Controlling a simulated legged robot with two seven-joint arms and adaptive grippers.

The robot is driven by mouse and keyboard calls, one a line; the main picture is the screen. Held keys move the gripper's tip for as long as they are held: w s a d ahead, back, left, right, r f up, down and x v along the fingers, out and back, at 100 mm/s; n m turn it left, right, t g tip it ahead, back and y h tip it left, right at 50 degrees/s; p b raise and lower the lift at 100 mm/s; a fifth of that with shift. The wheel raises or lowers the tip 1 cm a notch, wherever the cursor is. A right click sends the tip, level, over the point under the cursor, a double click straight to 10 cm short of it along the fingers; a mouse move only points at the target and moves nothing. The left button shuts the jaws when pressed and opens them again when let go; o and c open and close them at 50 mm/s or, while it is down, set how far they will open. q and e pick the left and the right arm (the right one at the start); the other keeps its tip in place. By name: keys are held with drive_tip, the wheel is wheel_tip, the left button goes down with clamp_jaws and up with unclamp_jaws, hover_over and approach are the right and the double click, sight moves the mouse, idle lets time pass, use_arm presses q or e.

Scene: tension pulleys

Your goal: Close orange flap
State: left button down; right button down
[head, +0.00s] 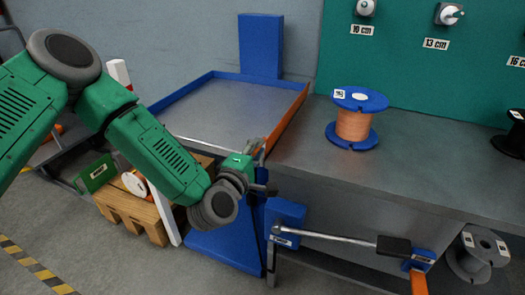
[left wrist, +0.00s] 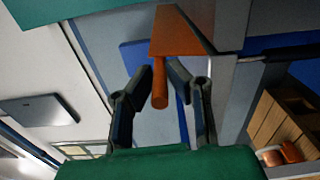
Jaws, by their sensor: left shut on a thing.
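The orange flap (head: 286,118) shows as an orange strip along the right side of the blue-rimmed tray (head: 225,104), beside the grey bench. In the left wrist view the orange flap (left wrist: 180,35) is at the top centre, with a thin orange rod (left wrist: 159,86) extending from it between my fingers. My left gripper (head: 262,160) is at the near end of the orange strip, and its fingers (left wrist: 161,72) are shut on the rod. The gripper partly hides the contact in the head view. My right gripper is not in view.
A blue spool wound with orange wire (head: 353,122) stands on the grey bench (head: 420,165). Below the bench are a metal bar with a black grip (head: 393,246) and a grey spool (head: 470,260). A wooden pallet (head: 135,215) stands on the floor at left.

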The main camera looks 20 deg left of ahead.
use_arm(q)
drive_tip(key=shift+s+a+f+n, duration=0.15)
drive_tip(key=shift+a+f+n, duration=0.25)
drive_tip(key=shift+n, duration=0.4)
drive_tip(key=c, duration=1.7)
unclamp_jaws()
drive_tip(key=shift+o, duration=0.7)
drive_tip(key=shift+r, duration=0.1)
drive_tip(key=shift+a, duration=0.1)
drive_tip(key=s, duration=1.1)
drive_tip(key=shift+s+a, duration=0.2)
drive_tip(key=shift+s, duration=0.2)
